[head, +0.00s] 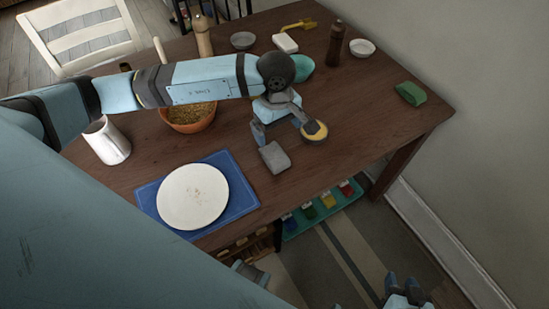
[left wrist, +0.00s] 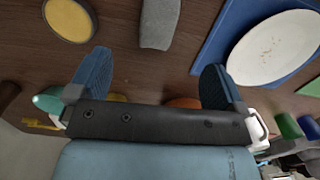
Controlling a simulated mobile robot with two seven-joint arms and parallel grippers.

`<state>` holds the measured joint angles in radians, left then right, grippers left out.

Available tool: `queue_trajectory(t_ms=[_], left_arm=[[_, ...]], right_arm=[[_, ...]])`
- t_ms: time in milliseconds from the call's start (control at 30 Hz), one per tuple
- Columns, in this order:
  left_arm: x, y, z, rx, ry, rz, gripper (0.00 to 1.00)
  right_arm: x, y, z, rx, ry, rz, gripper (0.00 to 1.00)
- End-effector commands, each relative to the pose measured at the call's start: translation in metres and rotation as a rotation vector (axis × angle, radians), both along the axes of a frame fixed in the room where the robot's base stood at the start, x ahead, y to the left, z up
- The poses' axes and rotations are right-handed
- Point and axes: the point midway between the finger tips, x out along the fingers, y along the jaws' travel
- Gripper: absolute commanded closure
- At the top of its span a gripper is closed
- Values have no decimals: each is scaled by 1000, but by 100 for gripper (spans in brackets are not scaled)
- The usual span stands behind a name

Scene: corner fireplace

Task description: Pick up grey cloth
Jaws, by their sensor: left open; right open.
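The grey cloth (head: 274,157) is a small folded block lying on the brown wooden table, right of the plate. It also shows at the top of the left wrist view (left wrist: 160,22), beyond the fingertips and roughly in line with the gap between them. My left gripper (head: 282,130) is open and empty, just behind the cloth in the head view and apart from it. My right gripper (head: 403,288) is open at the bottom edge of the head view, low and away from the table, and partly cut off.
A yellow round item with a dark rim (head: 314,132) lies right beside the cloth. A white plate (head: 192,196) on a blue mat (head: 240,190) is to the left. An orange bowl (head: 190,124) and white jug (head: 106,142) stand farther left. The table's right part is mostly clear.

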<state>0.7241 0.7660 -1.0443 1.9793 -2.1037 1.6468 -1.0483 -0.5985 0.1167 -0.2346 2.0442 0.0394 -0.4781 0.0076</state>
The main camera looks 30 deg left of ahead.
Motion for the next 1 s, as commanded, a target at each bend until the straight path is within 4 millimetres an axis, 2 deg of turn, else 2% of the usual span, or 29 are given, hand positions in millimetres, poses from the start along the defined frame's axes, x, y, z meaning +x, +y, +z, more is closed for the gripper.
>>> queue_trajectory(t_ms=[167, 433, 733, 1000], left_arm=[[5, 11, -17, 56, -18, -12, 3], [5, 10, -68, 52, -18, -10, 3], [6, 12, -93, 51, -18, -10, 3], [9, 15, -131, 51, -18, -9, 3]], right_arm=[[0, 1, -1, 3, -1, -2, 57], [-4, 0, -2, 1, 5, -1, 57], [-6, -4, -3, -7, 7, 3, 57], [-3, -4, -1, -10, -2, 3, 57]])
